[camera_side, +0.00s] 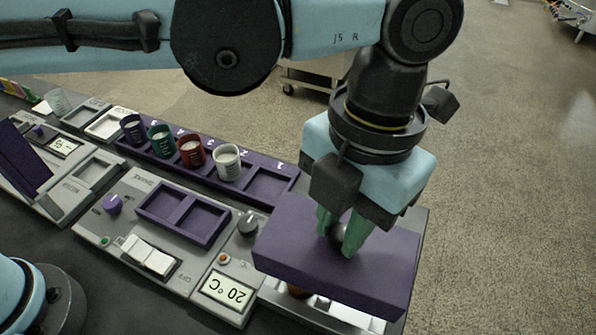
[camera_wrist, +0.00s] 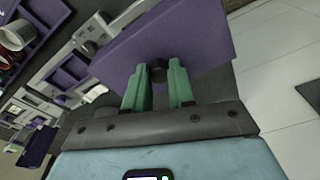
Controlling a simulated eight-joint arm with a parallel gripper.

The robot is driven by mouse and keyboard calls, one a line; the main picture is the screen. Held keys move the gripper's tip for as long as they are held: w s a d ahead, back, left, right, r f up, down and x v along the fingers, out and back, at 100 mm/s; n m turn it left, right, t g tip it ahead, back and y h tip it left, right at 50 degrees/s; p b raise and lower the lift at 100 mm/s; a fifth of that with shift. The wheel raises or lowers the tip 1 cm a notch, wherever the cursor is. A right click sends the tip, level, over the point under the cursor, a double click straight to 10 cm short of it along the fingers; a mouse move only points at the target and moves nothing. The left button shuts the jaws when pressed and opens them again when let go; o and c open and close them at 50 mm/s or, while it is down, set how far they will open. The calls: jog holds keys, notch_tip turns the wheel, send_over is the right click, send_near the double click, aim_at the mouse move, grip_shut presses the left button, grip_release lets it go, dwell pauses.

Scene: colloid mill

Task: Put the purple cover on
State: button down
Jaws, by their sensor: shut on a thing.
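The purple cover (camera_side: 375,268) is a flat-topped block with a small dark round knob at its middle. In the side view it is at the lower right, over the right end of the grey machine. My gripper (camera_side: 340,238) points down with its green fingers shut on the knob. In the wrist view the cover (camera_wrist: 205,35) shows beyond my gripper (camera_wrist: 158,75), with the knob between the fingers.
A purple rack (camera_side: 270,186) holds several cups, among them a white cup (camera_side: 228,162) and a red cup (camera_side: 191,150). The grey shake panel has a purple two-slot tray (camera_side: 183,213), knobs, a white switch (camera_side: 148,255) and a 20 °C display (camera_side: 226,290). Open floor lies to the right.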

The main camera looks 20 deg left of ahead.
jog(key=shift+f, duration=4.3)
jog(key=shift+f, duration=0.2)
jog(key=shift+c, duration=2)
grip_release()
jog(key=shift+r, duration=0.1)
jog(key=shift+r, duration=3.45)
